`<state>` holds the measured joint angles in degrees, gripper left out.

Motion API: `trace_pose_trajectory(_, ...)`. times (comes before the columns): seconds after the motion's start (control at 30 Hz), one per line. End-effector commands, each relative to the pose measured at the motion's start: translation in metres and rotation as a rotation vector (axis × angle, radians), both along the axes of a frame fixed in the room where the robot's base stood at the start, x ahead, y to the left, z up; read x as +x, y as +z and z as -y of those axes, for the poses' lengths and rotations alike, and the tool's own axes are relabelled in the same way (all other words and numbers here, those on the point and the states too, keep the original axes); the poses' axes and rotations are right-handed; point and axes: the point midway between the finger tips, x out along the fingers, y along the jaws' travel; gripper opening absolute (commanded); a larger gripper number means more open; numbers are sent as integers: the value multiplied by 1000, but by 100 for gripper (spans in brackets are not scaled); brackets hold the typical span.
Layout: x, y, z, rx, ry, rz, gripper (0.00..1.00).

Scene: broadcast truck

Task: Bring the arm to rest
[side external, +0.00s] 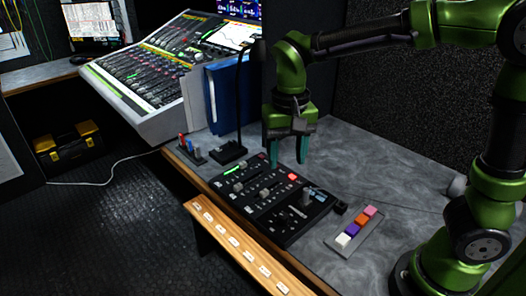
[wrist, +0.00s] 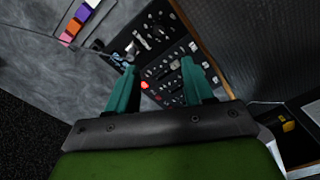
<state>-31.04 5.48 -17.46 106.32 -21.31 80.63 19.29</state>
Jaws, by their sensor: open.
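My green arm reaches over a grey worktop (side external: 350,160) from its base at the lower right in the side external view. My gripper (side external: 289,165) points down with its two teal fingers apart and nothing between them. It hangs above the worktop by the back edge of a black control panel (side external: 268,197). In the wrist view the gripper (wrist: 158,82) is also open. The control panel (wrist: 160,60) with its lit red button shows beyond and between the fingers. The gap between fingertips and panel is hard to judge.
A tray of coloured blocks (side external: 345,250) lies right of the panel. A black lamp (side external: 240,110) and blue binders (side external: 222,100) stand behind it, near a large mixing console (side external: 160,60). A wooden labelled rail (side external: 235,243) runs along the front. The worktop right of the gripper is mostly clear.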

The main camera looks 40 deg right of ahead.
Motion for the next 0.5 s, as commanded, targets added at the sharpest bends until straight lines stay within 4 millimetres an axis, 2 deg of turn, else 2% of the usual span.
trace_pose_trajectory(0.07, 0, -6, -2, 8, 50, 12, 52)
trace_pose_trajectory(0.17, -14, -8, -4, 61, 139, 55, 52)
trace_pose_trajectory(0.33, -45, 7, 8, 158, 224, 217, 52)
trace_pose_trajectory(0.5, -78, 22, 26, 185, 246, 418, 52)
